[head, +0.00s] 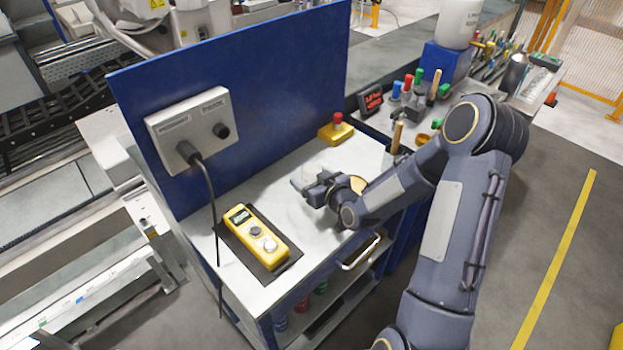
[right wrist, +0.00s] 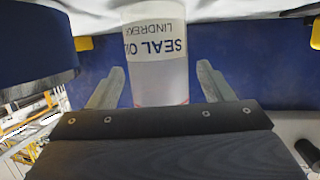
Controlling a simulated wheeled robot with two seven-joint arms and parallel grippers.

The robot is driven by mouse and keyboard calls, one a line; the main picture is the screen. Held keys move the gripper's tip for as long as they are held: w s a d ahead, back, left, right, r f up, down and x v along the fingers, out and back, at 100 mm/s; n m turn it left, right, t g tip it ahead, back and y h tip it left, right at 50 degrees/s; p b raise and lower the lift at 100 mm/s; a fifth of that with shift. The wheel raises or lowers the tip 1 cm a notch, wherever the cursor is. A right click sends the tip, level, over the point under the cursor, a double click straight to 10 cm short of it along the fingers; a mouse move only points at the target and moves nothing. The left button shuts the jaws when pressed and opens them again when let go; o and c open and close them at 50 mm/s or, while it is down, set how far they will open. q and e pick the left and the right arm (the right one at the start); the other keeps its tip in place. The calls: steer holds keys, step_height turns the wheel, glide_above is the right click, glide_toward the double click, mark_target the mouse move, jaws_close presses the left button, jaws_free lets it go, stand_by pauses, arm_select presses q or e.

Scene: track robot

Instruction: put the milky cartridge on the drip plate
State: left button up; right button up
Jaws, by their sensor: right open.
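The milky cartridge (right wrist: 157,70) is a pale, translucent cylinder with a white label reading "SEAL OIL". In the right wrist view it stands between the two fingers of my right gripper (right wrist: 162,85), with a gap on each side. The gripper is open. In the head view my right gripper (head: 310,184) is low over the grey bench top, and the cartridge there is pale and hard to make out. I cannot pick out the drip plate with certainty. My left gripper is not in view.
A yellow handheld device (head: 258,237) lies on a black mat (head: 284,270) at the bench's front left. A red-topped yellow button box (head: 336,130) stands by the blue back panel (head: 240,80). Bottles and tools crowd the right side. A cable (head: 213,215) hangs at left.

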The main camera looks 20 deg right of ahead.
steer(key=c, duration=1.2)
